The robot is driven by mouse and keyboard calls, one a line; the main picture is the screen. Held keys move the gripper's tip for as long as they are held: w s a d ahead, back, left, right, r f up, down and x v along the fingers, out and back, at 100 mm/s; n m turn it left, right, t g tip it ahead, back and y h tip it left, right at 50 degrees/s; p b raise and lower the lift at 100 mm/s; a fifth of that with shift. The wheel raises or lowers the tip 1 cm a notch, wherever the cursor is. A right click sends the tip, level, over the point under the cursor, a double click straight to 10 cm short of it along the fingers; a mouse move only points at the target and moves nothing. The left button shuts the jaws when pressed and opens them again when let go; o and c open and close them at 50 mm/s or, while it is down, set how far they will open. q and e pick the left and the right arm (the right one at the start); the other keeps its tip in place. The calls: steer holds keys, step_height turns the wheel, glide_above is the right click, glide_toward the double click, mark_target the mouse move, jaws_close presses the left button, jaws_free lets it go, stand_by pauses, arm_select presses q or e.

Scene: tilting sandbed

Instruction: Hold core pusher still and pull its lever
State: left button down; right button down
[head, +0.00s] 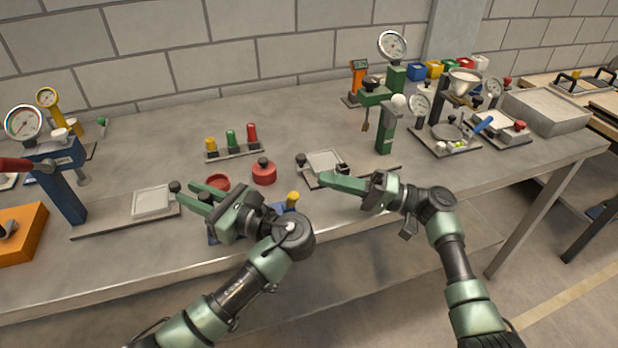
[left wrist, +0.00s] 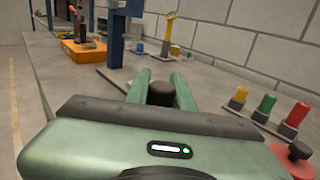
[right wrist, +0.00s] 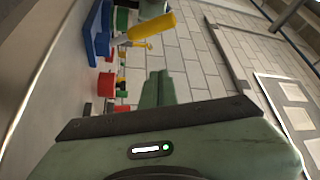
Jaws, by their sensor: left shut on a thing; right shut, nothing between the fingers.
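The core pusher appears to be the low blue device with a yellow lever grip (head: 292,199), largely hidden behind my left gripper. In the right wrist view its blue body (right wrist: 97,32) and yellow lever (right wrist: 152,27) show at the upper left. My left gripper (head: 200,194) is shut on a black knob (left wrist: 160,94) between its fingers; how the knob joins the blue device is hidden. My right gripper (head: 325,178) is shut and empty, above the table to the right of the yellow grip. Its fingers (right wrist: 158,88) are together, apart from the lever.
A red dish (head: 217,183) and red knobbed weight (head: 264,172) stand behind the blue device. A blue gauge stand (head: 62,185) is left, a green stand (head: 385,130) right. Behind is a rack (head: 234,154) with yellow, green and red handles. The table's front edge is close.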

mark_target(211, 203)
steer(key=shift+v, duration=1.85)
steer(key=shift+f, duration=0.15)
arm_select(q)
steer(key=c, duration=1.1)
jaws_free()
steer(key=shift+c, duration=0.2)
arm_select(e)
steer(key=shift+a, duration=0.1)
arm_select(q)
steer(key=v, duration=0.7)
steer(key=shift+s+d, duration=0.15)
steer(key=shift+d, duration=0.1)
steer(key=shift+f, duration=0.1)
